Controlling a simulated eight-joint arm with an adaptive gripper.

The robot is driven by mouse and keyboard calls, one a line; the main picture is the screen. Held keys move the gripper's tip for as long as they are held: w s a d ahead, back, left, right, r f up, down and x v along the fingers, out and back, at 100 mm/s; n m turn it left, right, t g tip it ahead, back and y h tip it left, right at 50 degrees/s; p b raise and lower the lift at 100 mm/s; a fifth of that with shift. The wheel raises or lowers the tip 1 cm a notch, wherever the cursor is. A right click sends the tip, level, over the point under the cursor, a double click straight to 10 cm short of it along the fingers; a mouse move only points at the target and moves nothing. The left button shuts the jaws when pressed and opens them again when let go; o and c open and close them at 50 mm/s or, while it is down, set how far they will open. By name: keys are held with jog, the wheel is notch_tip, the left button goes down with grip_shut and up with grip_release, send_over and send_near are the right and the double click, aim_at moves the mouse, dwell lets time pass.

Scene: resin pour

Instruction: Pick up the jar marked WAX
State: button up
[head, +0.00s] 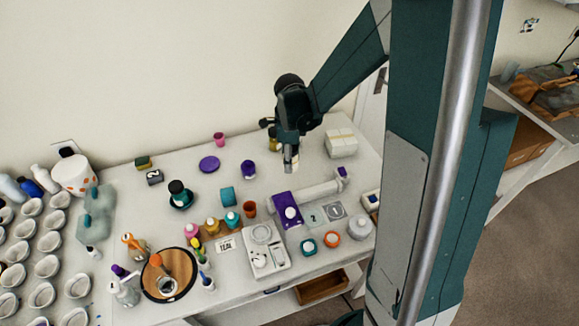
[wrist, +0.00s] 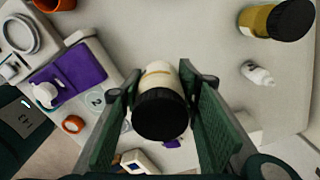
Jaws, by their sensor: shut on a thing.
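My gripper (wrist: 160,105) is shut on a jar (wrist: 158,76) with a black lid and a cream body with a yellowish band. The jar sits between the two green fingers in the wrist view, its lid towards the camera. No marking is readable on it, so I cannot tell if it says WAX. In the head view my gripper (head: 291,158) is over the back right part of the table, with a pale bit of the jar (head: 288,168) showing at the fingers. I cannot tell whether the jar touches the table.
A purple mat (head: 281,205), a white scale (head: 262,262) and number tiles (head: 335,210) lie in front. A pale block stack (head: 341,143) is to the right.

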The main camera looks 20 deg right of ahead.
jog(key=shift+r, duration=1.05)
